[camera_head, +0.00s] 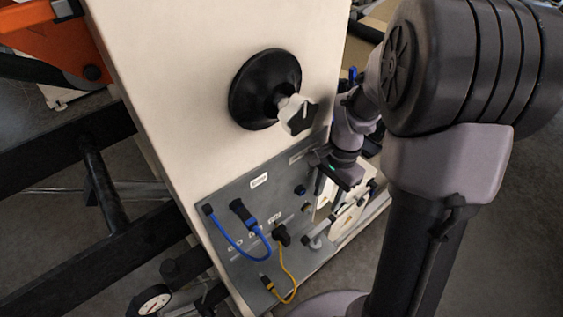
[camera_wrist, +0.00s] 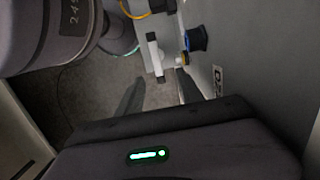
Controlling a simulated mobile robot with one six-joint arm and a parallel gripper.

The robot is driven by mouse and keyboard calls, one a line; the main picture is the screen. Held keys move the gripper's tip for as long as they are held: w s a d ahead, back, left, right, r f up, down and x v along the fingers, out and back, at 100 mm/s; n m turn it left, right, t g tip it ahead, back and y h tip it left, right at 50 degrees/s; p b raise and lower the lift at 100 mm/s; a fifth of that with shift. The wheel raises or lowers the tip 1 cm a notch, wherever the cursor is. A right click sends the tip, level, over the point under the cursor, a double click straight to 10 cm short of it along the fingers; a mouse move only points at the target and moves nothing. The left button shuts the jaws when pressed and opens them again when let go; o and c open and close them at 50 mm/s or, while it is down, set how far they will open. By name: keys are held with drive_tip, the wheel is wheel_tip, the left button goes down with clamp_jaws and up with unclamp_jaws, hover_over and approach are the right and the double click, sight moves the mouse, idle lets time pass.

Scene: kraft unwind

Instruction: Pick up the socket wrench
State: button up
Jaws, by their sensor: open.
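I cannot make out a socket wrench for certain.
A black handwheel (camera_head: 252,92) juts from the white cabinet (camera_head: 185,75). Dark frame bars (camera_head: 95,185) and a gauge (camera_head: 154,301) stand left.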

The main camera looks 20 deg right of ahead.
drive_tip(key=b, duration=0.2)
hover_over(319, 230)
drive_tip(key=d, duration=0.1)
drive_tip(key=f, duration=0.5)
drive_tip(key=shift+w, duration=0.2)
drive_tip(key=f, duration=0.2)
drive_tip(key=f+b, duration=0.1)
drive_tip(key=f, duration=0.1)
drive_tip(key=f+b, duration=0.1)
drive_tip(key=f, duration=0.1)
drive_tip(key=shift+s+a+f, duration=0.15)
drive_tip(key=shift+a+f, duration=0.2)
drive_tip(key=shift+f, duration=0.05)
drive_tip(key=f+b, duration=0.2)
drive_tip(key=f, duration=0.3)
drive_tip(key=shift+w+a+f+b, duration=0.15)
drive_tip(key=shift+w+b, duration=0.1)
drive_tip(key=shift+b, duration=0.15)
clamp_jaws()
